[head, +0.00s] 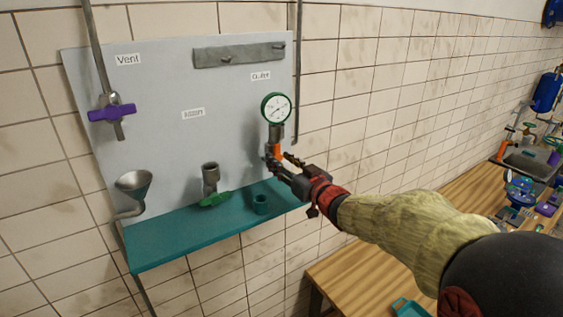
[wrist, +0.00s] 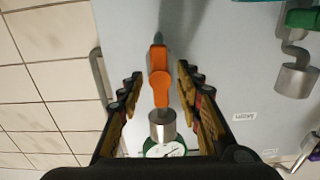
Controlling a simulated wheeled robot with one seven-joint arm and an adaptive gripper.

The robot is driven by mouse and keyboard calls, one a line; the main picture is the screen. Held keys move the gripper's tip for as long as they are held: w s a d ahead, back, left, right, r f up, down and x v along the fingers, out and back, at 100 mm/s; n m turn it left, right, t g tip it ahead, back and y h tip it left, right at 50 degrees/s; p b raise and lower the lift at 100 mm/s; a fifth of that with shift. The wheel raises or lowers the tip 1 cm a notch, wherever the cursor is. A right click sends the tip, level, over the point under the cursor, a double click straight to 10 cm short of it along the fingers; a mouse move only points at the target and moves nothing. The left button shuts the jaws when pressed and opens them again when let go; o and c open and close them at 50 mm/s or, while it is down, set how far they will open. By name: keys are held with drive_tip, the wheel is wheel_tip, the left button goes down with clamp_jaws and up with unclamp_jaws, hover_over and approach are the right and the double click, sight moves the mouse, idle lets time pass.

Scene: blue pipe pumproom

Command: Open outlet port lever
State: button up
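The orange outlet port lever (head: 277,151) sits below the round pressure gauge (head: 276,107), under the "Outlet" label (head: 261,76). In the head view my gripper partly covers it. In the wrist view the orange lever (wrist: 160,80) lies lengthwise in line with its grey pipe. My gripper (wrist: 159,76) is open, with one finger on each side of the lever. A gap shows between the lever and each finger. My gripper also shows in the head view (head: 281,161), reaching in from the right.
The grey panel (head: 155,150) also carries a purple vent lever (head: 112,113), a funnel (head: 134,184) and a green-handled port (head: 214,198). A wooden bench (head: 365,275) stands at right.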

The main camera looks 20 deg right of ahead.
drive_tip(key=shift+s, duration=0.1)
drive_tip(key=v, duration=1.1)
drive_tip(key=shift+s, duration=0.35)
drive_tip(key=shift+d, duration=0.15)
